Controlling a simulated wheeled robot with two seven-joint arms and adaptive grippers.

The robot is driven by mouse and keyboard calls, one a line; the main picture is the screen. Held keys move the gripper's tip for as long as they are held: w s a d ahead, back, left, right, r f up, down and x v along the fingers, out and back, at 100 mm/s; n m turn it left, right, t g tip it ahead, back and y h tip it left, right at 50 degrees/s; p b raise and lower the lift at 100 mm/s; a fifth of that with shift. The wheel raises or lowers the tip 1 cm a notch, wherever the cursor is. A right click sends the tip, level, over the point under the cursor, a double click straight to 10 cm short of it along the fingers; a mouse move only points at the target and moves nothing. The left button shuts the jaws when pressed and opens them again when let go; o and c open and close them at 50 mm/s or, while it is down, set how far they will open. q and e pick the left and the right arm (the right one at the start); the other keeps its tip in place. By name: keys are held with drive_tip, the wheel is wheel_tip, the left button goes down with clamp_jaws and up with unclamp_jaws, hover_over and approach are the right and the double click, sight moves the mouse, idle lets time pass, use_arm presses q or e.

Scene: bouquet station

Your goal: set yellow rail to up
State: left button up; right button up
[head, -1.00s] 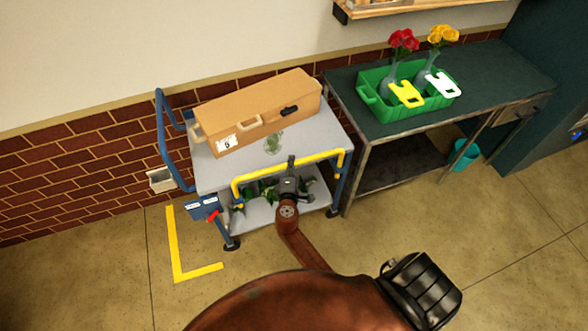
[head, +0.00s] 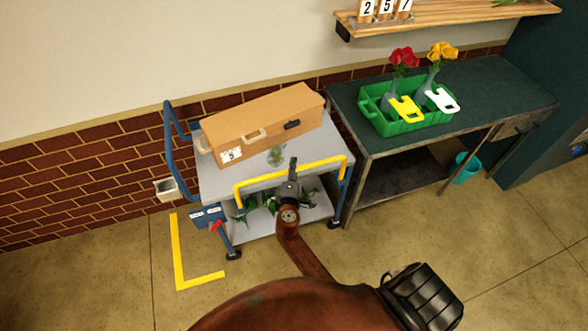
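The yellow rail (head: 262,178) is a bent bar along the front side of a blue-framed cart (head: 218,178). In the picture its long bar crosses the front of the cart's grey top, and its two ends bend downward. My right gripper (head: 293,168) is at the middle of the rail, with its dark fingers overlapping the bar. I cannot tell whether they touch or grip it. My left gripper is not in view.
A tan case (head: 262,125) and a glass vase (head: 276,155) stand on the cart top. Green stems lie on its lower shelf. A dark table (head: 480,85) with a green crate (head: 405,126) stands at right. Yellow floor tape (head: 180,262) lies at left.

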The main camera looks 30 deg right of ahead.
drive_tip(key=shift+f, duration=0.1)
drive_tip(key=shift+s+a, duration=0.1)
drive_tip(key=shift+s, duration=0.15)
drive_tip(key=v, duration=0.7)
drive_tip(key=shift+a, duration=0.1)
